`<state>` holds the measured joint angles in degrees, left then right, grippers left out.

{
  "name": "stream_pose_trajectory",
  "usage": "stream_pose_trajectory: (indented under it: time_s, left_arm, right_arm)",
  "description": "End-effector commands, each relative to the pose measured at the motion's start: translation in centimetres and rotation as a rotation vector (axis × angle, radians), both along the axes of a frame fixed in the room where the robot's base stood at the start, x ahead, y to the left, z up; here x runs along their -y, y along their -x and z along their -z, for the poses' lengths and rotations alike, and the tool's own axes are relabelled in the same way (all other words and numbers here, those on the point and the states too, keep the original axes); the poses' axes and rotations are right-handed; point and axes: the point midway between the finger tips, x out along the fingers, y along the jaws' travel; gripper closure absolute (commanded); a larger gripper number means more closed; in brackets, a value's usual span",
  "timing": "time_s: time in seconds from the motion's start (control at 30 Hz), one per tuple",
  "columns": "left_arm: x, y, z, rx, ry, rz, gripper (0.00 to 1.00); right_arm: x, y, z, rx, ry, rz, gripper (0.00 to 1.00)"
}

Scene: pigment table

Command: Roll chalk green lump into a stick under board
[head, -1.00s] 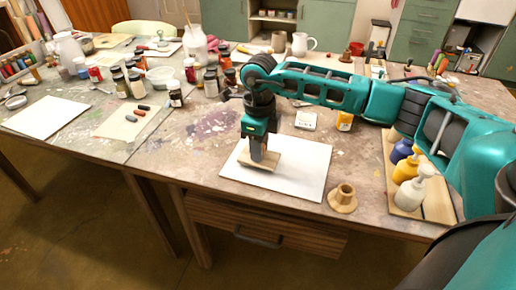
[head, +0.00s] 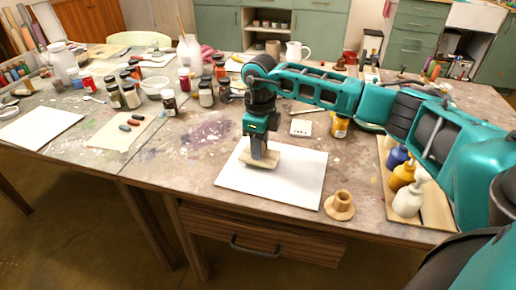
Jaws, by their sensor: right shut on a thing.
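My right gripper (head: 258,152) points straight down over the white sheet (head: 293,190) at the front of the table. It is shut on a small wooden board (head: 262,160), which lies flat just above or on the sheet. No green lump shows; the board may hide it, and I cannot tell whether the board presses on anything. My left gripper is not in view.
A wooden spool-shaped holder (head: 340,203) stands right of the sheet at the front edge.

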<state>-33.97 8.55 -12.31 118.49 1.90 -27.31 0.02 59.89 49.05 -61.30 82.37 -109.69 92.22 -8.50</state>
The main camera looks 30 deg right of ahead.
Motion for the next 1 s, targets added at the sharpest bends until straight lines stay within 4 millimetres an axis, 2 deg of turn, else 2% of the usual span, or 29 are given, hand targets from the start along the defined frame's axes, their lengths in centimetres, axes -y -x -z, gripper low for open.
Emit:
stream_pose_trajectory:
  time_s: [1.0]
  left_arm:
    - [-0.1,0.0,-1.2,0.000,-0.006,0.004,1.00]
  right_arm:
    - [-2.1,1.6,0.2,-0.002,0.000,-0.001,0.90]
